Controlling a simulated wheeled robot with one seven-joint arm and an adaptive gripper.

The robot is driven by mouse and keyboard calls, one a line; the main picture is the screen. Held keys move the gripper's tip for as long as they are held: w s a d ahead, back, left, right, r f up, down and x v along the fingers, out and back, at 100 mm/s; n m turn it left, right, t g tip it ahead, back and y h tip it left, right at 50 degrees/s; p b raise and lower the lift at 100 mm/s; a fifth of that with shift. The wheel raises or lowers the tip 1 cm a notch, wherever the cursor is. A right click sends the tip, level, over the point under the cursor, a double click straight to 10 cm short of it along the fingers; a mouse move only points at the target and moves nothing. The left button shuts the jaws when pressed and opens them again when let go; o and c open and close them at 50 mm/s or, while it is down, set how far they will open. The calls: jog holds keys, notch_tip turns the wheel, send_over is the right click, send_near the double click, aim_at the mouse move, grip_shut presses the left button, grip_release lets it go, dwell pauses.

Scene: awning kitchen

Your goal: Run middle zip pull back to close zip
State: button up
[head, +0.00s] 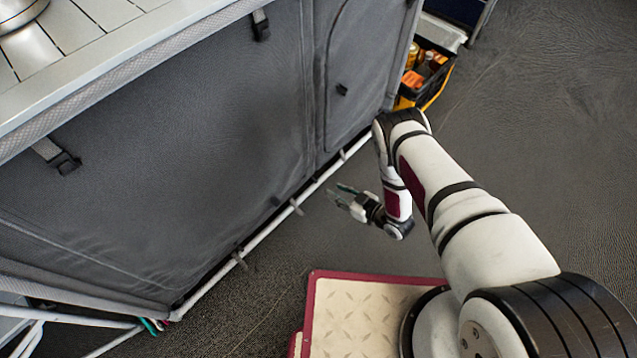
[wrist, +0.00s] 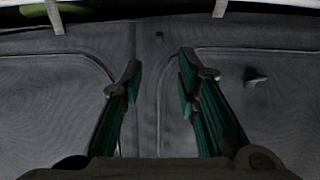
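The grey fabric front (head: 190,130) of the kitchen stand fills the left of the head view. A small dark tab (head: 277,200) sits low on it; a dark tab (wrist: 257,76) also stands out from the right panel in the wrist view, right of the fingers. A tiny dark piece (wrist: 159,35) sits on the middle seam. I cannot tell for sure which is the middle zip pull. My gripper (head: 341,196) is low in front of the fabric, apart from it. In the wrist view its green-padded fingers (wrist: 159,75) are open and empty, facing the middle seam.
A white rail (head: 270,232) runs along the stand's foot. A yellow and black crate (head: 432,76) stands on the floor beyond the stand. A cream board with a red rim (head: 345,315) lies near my base. The dark floor at right is clear.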

aim_at(315, 180)
jog(key=b+x, duration=0.4)
jog(key=x, duration=0.6)
jog(key=shift+w+f, duration=0.1)
grip_shut()
